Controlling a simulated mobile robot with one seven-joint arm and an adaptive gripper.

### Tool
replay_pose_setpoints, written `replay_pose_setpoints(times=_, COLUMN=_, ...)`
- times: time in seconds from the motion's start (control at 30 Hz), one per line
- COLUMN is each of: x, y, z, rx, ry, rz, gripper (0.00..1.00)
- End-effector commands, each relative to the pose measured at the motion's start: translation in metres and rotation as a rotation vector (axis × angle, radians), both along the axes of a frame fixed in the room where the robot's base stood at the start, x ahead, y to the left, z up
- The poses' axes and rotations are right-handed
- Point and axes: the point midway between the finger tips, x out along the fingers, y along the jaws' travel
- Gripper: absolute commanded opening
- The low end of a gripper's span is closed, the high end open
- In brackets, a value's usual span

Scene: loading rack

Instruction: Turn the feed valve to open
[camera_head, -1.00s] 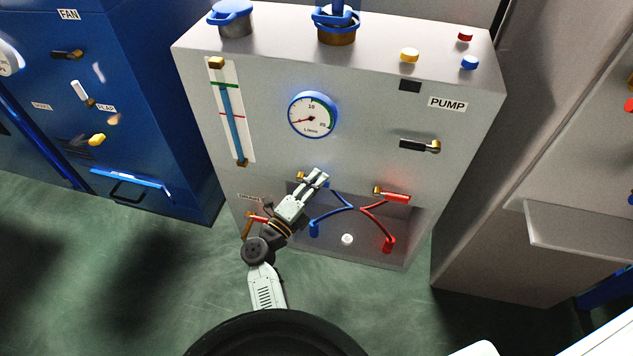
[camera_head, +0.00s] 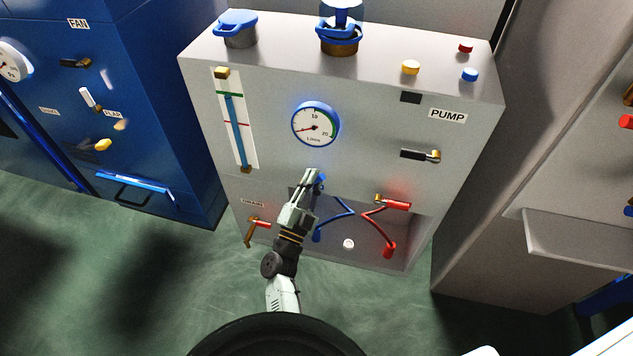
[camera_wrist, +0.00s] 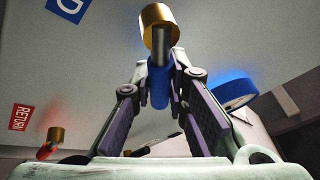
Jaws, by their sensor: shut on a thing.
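The feed valve has a blue lever on a brass body (camera_wrist: 158,28). In the wrist view its blue lever (camera_wrist: 158,88) sits between my two finger pads. My gripper (camera_head: 314,174) is shut on this lever at the front of the grey pump cabinet (camera_head: 270,165), below the round gauge. In the head view the fingers hide most of the valve, and only a bit of blue (camera_head: 321,182) shows beside them. A red-handled return valve (camera_head: 397,204) is to the right. It also shows in the wrist view (camera_wrist: 45,151), near a red RETURN label (camera_wrist: 20,117).
The round gauge (camera_head: 316,124) has its needle low. A blue hose (camera_head: 335,215) and a red hose (camera_head: 370,218) hang by my gripper. Another red-handled valve (camera_head: 258,223) is at lower left. A blue fan cabinet (camera_head: 180,150) stands left, and a grey shelf (camera_head: 575,235) juts out right.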

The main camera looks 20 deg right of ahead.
Motion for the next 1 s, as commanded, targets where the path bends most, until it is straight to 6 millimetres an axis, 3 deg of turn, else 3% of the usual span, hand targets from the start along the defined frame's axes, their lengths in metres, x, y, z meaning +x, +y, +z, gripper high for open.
replay_pose_setpoints(times=0.5, x=0.010, y=0.015, z=0.011, rx=-0.381, ry=0.257, rz=0.001, gripper=0.00)
replay_pose_setpoints(times=1.0, x=0.015, y=0.023, z=0.013, rx=-0.551, ry=0.373, rz=0.002, gripper=0.00)
